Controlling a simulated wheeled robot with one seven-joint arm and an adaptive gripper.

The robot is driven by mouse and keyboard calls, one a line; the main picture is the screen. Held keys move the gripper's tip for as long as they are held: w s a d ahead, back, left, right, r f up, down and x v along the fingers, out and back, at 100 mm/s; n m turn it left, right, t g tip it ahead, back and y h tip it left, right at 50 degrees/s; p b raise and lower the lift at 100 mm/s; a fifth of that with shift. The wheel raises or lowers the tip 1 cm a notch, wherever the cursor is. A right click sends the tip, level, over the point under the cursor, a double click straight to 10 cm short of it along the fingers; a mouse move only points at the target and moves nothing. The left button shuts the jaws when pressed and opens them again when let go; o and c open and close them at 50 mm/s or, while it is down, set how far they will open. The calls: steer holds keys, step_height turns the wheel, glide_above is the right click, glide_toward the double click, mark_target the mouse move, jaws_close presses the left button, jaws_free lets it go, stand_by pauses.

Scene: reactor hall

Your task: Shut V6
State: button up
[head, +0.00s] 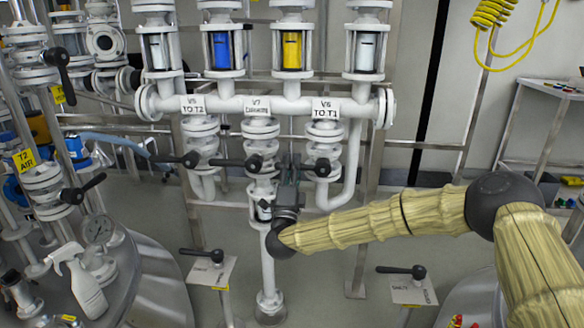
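The V6 valve (323,150) is the right one of three white flanged valves under the horizontal manifold. Its label (326,108) reads "V6 TO T1". Its black handle (322,167) has a round knob, and its lever seems to run left from there, across the vertical pipe. My gripper (288,168) points up between the V7 and V6 valves, with its fingers at the left end of the V6 lever. The fingers are dark and small against the pipes, so I cannot tell whether they touch the lever or how far apart they are.
The V7 handle (255,163) is close to my gripper's left, its lever pointing left. The V5 handle (190,160) is farther left. Two labelled lever handles (215,256) (416,271) stand lower down. A spray bottle (82,285) stands on the tank at left.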

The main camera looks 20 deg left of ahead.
steer(key=shift+s+f, duration=0.1)
steer(key=v, duration=1.1)
steer(key=shift+s+f, duration=0.15)
steer(key=shift+s, duration=0.15)
steer(key=shift+d+f, duration=0.1)
